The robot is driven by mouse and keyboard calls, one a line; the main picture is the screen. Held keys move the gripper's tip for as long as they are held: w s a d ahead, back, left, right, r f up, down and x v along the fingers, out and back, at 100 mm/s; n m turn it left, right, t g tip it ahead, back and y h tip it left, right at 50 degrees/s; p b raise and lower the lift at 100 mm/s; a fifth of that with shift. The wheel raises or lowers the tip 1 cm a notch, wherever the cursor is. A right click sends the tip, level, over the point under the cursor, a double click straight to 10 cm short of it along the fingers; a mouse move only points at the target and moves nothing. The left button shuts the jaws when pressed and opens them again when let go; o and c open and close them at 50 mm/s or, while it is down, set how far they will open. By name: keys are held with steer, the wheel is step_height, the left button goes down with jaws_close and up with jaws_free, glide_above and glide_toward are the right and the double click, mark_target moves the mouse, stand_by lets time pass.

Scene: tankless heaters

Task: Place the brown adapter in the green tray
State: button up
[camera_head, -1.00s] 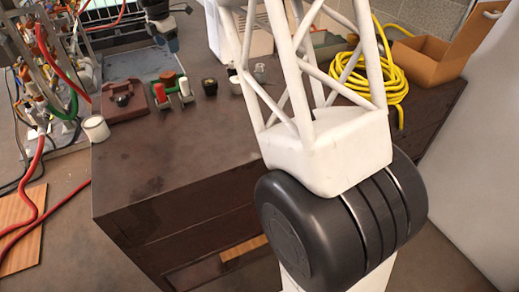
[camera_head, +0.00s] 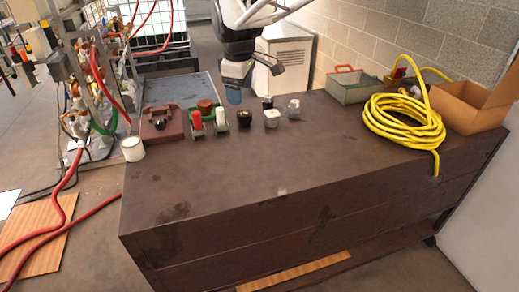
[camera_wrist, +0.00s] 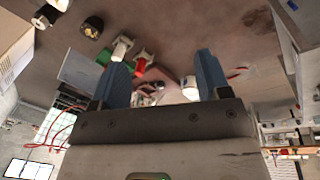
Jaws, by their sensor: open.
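A round brown piece (camera_head: 206,107), which looks like the brown adapter, stands near the back of the dark brown bench top, behind the red and white valve parts. I cannot pick it out surely in the wrist view. A grey-green tray (camera_head: 352,94) with a red handle stands at the back right of the bench. My gripper (camera_head: 234,96) hangs over the back of the bench, right of the brown piece and left of the tray. In the wrist view its blue fingers (camera_wrist: 163,78) are spread apart, with nothing held between them.
Red and white valves with green parts (camera_head: 209,122), a maroon box (camera_head: 160,125) and a white cup (camera_head: 132,149) stand left. Black and white fittings (camera_head: 271,117) stand mid-back. A yellow hose coil (camera_head: 405,122) and open cardboard box (camera_head: 470,108) are right. The bench front is clear.

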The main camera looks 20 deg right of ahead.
steer(key=s+f+m, duration=0.2)
steer(key=s+m, duration=0.1)
steer(key=s, duration=0.6)
steer(key=s+d+f+m, duration=0.1)
steer(key=s+f+m, duration=0.2)
steer(key=s, duration=0.7)
steer(key=s+d+f+m, duration=0.1)
steer(key=s+f+m, duration=0.2)
steer(key=s, duration=0.7)
steer(key=shift+s+m+t, duration=0.2)
steer(key=shift+m+t, duration=0.1)
steer(key=shift+m, duration=0.9)
